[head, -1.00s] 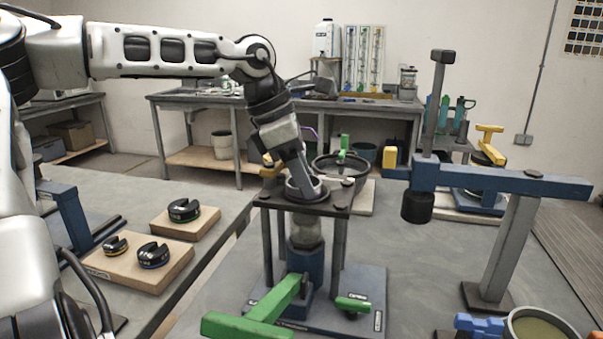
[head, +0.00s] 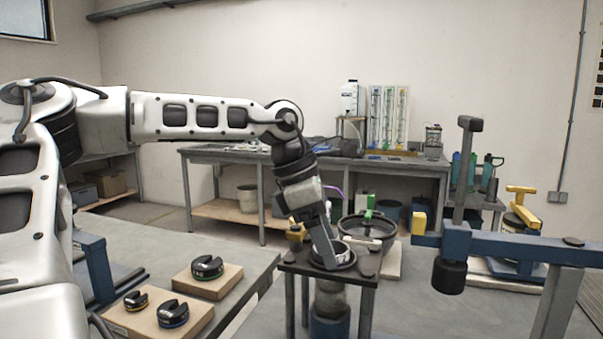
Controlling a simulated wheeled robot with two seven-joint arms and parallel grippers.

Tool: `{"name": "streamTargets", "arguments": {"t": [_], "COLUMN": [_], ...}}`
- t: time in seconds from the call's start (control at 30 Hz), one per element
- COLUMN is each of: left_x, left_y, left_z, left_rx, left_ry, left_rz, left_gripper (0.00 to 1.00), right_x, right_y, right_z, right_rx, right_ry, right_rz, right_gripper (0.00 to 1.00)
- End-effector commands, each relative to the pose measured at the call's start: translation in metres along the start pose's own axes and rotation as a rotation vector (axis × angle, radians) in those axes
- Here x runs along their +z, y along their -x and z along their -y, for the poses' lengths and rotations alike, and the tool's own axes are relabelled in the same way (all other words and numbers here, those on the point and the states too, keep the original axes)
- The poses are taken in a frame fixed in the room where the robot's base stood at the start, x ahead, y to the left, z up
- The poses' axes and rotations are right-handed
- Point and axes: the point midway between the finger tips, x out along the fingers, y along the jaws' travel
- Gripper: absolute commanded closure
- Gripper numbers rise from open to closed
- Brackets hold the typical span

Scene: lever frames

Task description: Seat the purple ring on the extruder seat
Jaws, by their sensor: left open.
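My left gripper (head: 329,262) points down, its fingertips at a dark round collar (head: 346,257) on the top plate of a dark stand (head: 291,258). I take this stand to be the extruder. The gripper is open, but the gap between its fingers is hard to see. The collar has a pale inner wall, and the gripper covers its left part. I cannot make out a purple ring; any ring between the fingertips is hidden. A thin purple curved piece (head: 334,192) shows behind the gripper. My right gripper is not in view.
Black slotted rings with coloured edges lie on wooden blocks (head: 222,288) at the left. A black round pan (head: 367,229) stands behind the stand. A blue beam (head: 500,248) with a black weight (head: 449,276) reaches in from the right. A workbench (head: 225,160) stands behind.

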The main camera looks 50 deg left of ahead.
Motion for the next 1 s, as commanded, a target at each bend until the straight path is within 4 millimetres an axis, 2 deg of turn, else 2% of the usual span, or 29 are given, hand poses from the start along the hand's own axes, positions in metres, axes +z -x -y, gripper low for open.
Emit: {"name": "streamTargets", "arguments": {"t": [0.03, 0.3, 0.5, 0.7, 1.0], "left_x": [0.001, 0.003, 0.003, 0.003, 0.002], "left_y": [0.014, 0.086, 0.128, 0.149, 0.153], "left_z": [-0.002, -0.003, -0.003, -0.003, -0.003], "left_rx": [0.011, 0.028, 0.034, 0.037, 0.037], "left_ry": [-0.001, -0.001, -0.001, -0.003, -0.003], "left_rz": [0.010, 0.021, 0.026, 0.027, 0.027], "left_gripper": [0.25, 0.25, 0.25, 0.25, 0.25], "right_x": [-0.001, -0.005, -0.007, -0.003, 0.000], "right_y": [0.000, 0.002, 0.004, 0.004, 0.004], "right_z": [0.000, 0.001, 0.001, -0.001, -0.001], "right_rx": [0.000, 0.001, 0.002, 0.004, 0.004], "right_ry": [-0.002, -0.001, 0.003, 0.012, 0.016], "right_rz": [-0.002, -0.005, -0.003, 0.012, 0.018], "right_gripper": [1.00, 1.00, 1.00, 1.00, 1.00]}}
